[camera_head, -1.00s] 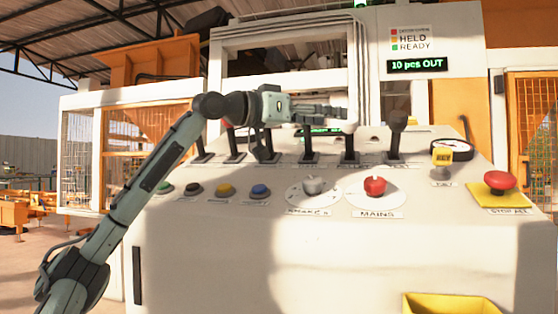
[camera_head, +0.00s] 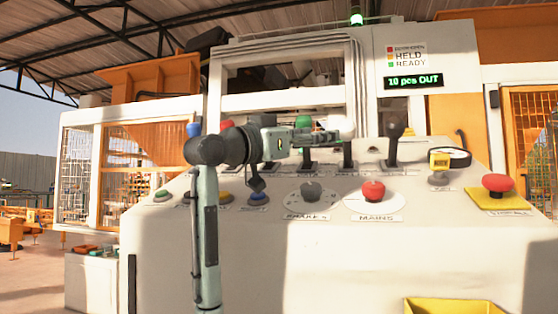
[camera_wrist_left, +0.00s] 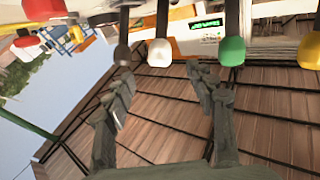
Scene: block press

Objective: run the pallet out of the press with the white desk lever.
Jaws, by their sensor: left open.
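The white desk lever (camera_head: 343,126) stands on the sloped desk, between the green-knobbed and the black-knobbed levers. My left gripper (camera_head: 332,137) reaches in from the left at knob height, its fingers pointing right, close to the white knob. In the left wrist view, the white knob (camera_wrist_left: 160,52) shows just ahead of the gap between my open fingers (camera_wrist_left: 160,73). Whether a finger touches it I cannot tell; nothing is gripped. The press (camera_head: 285,97) stands behind the desk, its inside partly hidden. I cannot make out the pallet. My right gripper is out of view.
Close neighbours are the green-knobbed lever (camera_head: 303,122) and black-knobbed lever (camera_head: 395,130). Below are a grey rotary switch (camera_head: 311,192), a red mains knob (camera_head: 373,191) and a red stop button (camera_head: 497,183). The display (camera_head: 413,81) reads "10 pcs OUT". A green lamp (camera_head: 356,19) is lit.

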